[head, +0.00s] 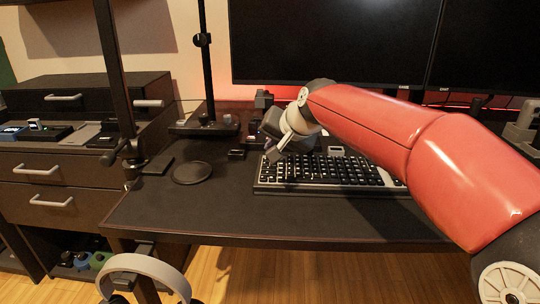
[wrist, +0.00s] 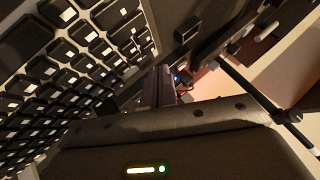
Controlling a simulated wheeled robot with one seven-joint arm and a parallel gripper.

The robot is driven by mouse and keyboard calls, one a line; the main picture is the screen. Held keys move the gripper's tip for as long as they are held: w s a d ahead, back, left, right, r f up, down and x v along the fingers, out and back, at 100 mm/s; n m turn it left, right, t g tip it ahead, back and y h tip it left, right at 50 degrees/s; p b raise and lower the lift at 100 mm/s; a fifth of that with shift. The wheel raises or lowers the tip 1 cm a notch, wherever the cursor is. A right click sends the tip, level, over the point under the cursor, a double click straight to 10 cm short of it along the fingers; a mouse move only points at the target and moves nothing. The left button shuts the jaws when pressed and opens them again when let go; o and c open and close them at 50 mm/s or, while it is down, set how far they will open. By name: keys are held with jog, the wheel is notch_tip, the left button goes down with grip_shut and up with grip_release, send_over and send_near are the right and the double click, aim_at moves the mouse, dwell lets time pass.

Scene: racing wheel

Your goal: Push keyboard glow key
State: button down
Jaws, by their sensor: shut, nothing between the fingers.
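The keyboard (head: 325,174) lies on the dark desk, with black keys and a light frame. It also shows close up at the left of the wrist view (wrist: 62,75), seen at a steep tilt. My gripper (head: 272,154) is over the keyboard's back left corner in the head view. It is shut and holds nothing. Whether the fingertips touch a key cannot be told. I cannot pick out the glow key among the keys, and no key is visibly lit. My red arm hides the keyboard's back right part.
Two dark monitors (head: 335,42) stand behind the keyboard. A round dark coaster (head: 192,172) lies left of it. A black pole stand (head: 207,125) rises at the back left. A drawer unit (head: 60,180) is further left. The desk front is clear.

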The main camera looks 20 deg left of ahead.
dwell(0.4)
jog(key=shift+f+b, duration=0.35)
jog(key=shift+f, duration=0.1)
dwell(0.3)
jog(key=shift+r, duration=0.1)
jog(key=shift+r+p, duration=0.4)
jog(key=shift+p, duration=0.05)
jog(key=shift+r+p, duration=2.1)
jog(key=shift+r, duration=0.95)
